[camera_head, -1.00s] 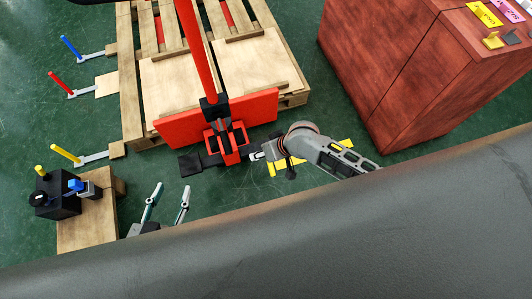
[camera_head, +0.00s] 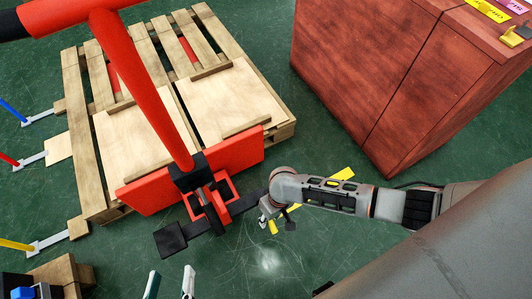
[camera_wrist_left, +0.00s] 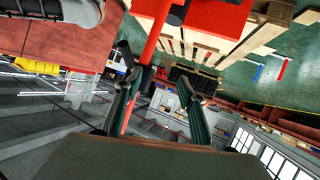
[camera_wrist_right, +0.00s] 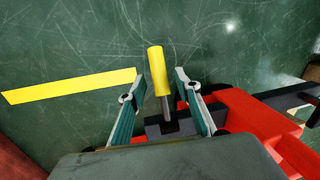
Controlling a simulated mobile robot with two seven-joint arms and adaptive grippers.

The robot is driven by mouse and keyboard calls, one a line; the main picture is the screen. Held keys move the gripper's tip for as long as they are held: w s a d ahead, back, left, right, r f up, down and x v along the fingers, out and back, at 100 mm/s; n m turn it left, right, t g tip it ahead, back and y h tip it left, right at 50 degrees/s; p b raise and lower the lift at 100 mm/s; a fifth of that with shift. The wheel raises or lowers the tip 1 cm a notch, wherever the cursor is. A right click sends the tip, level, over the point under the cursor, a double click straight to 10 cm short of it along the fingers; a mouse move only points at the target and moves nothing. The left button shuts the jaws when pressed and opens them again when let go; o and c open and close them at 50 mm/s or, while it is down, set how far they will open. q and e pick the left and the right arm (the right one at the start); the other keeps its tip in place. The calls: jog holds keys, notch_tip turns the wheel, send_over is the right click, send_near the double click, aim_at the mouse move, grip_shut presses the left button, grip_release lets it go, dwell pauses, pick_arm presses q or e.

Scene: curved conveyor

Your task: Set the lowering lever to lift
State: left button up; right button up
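The red pallet jack (camera_head: 140,85) stands at the wooden pallet, its long handle rising toward the upper left. A short lever with a yellow grip (camera_wrist_right: 157,70) stands by its black foot bar (camera_wrist_right: 162,128); I take it as the lowering lever. My right gripper (camera_head: 268,222) is at the right side of the jack's base. In the right wrist view, my right gripper's fingers (camera_wrist_right: 158,84) are open, one on each side of the yellow lever, with gaps visible. My left gripper (camera_head: 170,272) is open and empty at the bottom of the head view; its fingers (camera_wrist_left: 161,80) also show in the left wrist view.
The wooden pallet (camera_head: 229,92) lies behind the jack. A large red-brown cabinet (camera_head: 385,75) stands at the right. Blue, red and yellow rods on metal brackets (camera_head: 38,159) line the left edge. A yellow floor strip (camera_wrist_right: 70,86) lies beside the lever.

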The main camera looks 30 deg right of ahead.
jog(key=shift+a+f, duration=0.15)
jog(key=shift+f, duration=0.7)
pick_arm(q)
jog(key=shift+s+d+f+n, duration=0.15)
jog(key=shift+d+n, duration=0.15)
jog(key=shift+d, duration=0.1)
jog(key=shift+s+d+f+n, duration=0.1)
jog(key=shift+s+d+n, duration=0.05)
jog(key=shift+d+n, duration=0.2)
pick_arm(e)
jog(key=shift+r, duration=0.1)
